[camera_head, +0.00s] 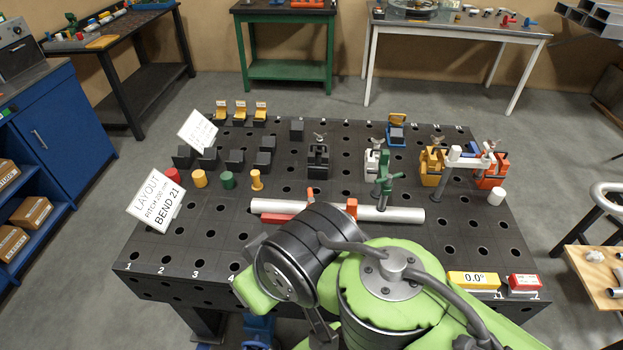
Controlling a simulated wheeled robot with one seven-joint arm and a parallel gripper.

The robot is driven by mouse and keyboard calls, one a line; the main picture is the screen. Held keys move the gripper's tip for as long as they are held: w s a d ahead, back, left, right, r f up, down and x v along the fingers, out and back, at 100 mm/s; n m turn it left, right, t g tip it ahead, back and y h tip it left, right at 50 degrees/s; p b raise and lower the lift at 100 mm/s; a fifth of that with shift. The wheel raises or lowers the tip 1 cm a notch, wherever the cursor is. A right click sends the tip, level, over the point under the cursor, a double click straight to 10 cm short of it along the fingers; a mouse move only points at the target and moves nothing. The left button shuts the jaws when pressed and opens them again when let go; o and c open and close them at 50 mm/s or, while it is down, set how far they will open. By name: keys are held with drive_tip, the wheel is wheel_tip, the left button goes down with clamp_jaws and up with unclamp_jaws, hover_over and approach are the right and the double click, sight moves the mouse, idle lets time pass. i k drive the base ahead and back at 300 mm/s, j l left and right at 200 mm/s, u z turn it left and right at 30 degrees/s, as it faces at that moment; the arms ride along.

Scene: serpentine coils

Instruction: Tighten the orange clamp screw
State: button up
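Several clamps with small screw handles stand in a row on the black perforated table (215,235). The far right one is an orange-red clamp (497,176); its screw handle (493,145) shows small at its top. Left of it stand an amber clamp (430,167), a white clamp (372,160) and a black clamp (318,163). A grey-white bar on a post (467,157) partly covers the orange-red clamp. I cannot tell how tight any screw is. My green and black arm fills the front middle, well short of the clamps. My gripper's fingers cannot be made out.
A silver tube (400,214) lies across the table middle, with a green clamp (386,188) standing by it. A white cylinder (496,197) stands at right. A yellow 0.0° gauge (473,279) and a red box (524,282) sit at the front right. The front left is clear.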

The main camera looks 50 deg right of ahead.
sight(310, 200)
drive_tip(key=z, duration=1.2)
drive_tip(key=j+u, duration=0.35)
drive_tip(key=i+j+u, duration=0.1)
drive_tip(key=u, duration=0.2)
